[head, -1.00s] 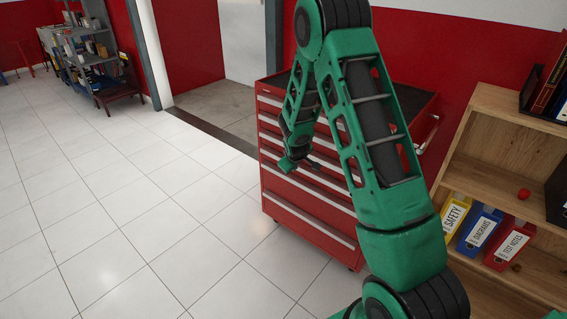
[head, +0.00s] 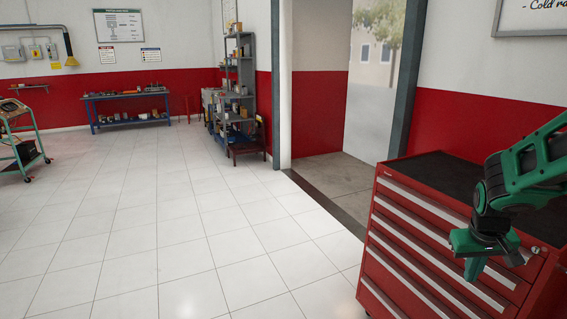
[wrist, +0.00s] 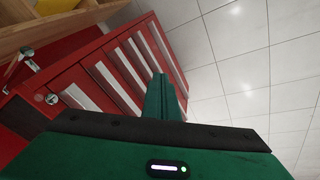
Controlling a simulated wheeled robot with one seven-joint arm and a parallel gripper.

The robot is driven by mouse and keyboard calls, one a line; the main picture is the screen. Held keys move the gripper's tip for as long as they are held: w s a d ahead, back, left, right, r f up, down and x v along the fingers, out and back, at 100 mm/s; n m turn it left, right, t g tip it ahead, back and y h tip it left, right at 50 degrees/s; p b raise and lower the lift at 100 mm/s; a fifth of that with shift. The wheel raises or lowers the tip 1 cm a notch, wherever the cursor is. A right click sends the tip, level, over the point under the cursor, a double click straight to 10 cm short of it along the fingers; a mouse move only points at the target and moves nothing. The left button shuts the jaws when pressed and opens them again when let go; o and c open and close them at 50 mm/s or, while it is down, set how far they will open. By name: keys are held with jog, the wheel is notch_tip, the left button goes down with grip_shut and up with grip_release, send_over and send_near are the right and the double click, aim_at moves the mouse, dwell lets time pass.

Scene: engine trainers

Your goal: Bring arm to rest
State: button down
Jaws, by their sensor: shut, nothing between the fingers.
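My gripper (head: 474,266) is at the right of the head view, at the end of my green arm. It hangs in front of the red tool cabinet in the picture, with its fingers pointing down. In the wrist view my gripper (wrist: 163,88) shows its green fingers together, with nothing between them. I cannot tell the exact gap between the gripper and the cabinet. The upper part of my arm runs out of the head view at the right edge.
The red tool cabinet (head: 425,262) with several drawers stands at the right. The white tiled floor (head: 180,235) is clear. A doorway, grey shelf (head: 239,85), blue bench (head: 128,95) and green cart (head: 22,145) stand farther back. A wooden shelf (wrist: 40,32) shows in the wrist view.

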jog(key=s+a+r+m+g+y, duration=0.1)
jog(key=s+a+r, duration=0.1)
jog(key=s, duration=0.6)
jog(key=s+a+r+m+y, duration=0.1)
jog(key=s+a+m, duration=0.1)
jog(key=s, duration=0.6)
jog(key=s+a+r+m+g+y, duration=0.1)
jog(key=s+a+r, duration=0.1)
jog(key=s, duration=0.6)
jog(key=shift+r+g, duration=0.3)
jog(key=shift+r, duration=0.05)
jog(key=shift+s, duration=0.1)
